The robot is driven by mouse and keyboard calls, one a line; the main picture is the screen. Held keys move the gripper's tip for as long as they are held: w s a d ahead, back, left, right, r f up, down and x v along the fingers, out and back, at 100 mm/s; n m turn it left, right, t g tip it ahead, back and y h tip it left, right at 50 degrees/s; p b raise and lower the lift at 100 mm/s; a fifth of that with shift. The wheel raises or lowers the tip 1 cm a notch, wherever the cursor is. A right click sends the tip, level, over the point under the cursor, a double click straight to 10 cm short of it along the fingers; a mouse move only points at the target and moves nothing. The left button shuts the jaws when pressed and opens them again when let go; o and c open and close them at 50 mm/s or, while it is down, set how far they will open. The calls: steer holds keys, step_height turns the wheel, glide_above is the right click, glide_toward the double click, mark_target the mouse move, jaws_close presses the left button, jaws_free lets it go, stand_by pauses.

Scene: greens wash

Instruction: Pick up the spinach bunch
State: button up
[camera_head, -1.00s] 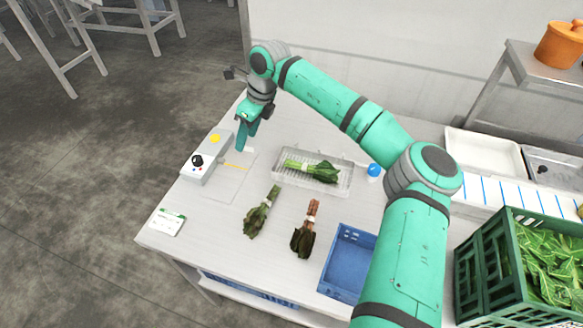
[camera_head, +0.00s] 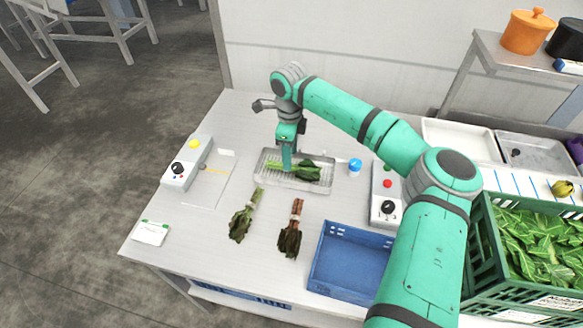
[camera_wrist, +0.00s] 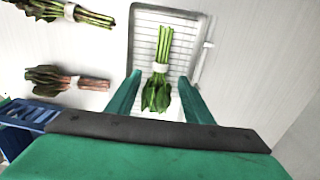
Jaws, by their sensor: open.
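A leafy green bunch (camera_head: 308,172) with pale green stems and a white band lies in a shallow wire tray (camera_head: 325,189); it looks like the spinach. My gripper (camera_head: 287,166) is over this bunch. In the wrist view the open fingers (camera_wrist: 160,82) stand on either side of the bunch (camera_wrist: 157,95), around its banded part and leaves, with space between. I cannot tell how far the fingertips are above the tray. A second green-stemmed bunch (camera_head: 243,216) and a bunch with reddish-brown stems (camera_head: 291,232) lie on the table in front.
A blue crate (camera_head: 350,262) stands at the table's front right. A control box with a red button (camera_head: 386,190) and a blue-capped jar (camera_head: 355,168) stand right of the tray. A scale-like box (camera_head: 187,165) is at left. A green crate of leaves (camera_head: 480,245) is far right.

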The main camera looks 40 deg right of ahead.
mark_target(295, 168)
step_height(295, 168, down, 4)
steer(key=shift+s+d+f, duration=0.1)
steer(key=shift+f, duration=0.15)
steer(key=shift+c, duration=0.6)
jaws_close()
steer(key=shift+r, duration=0.1)
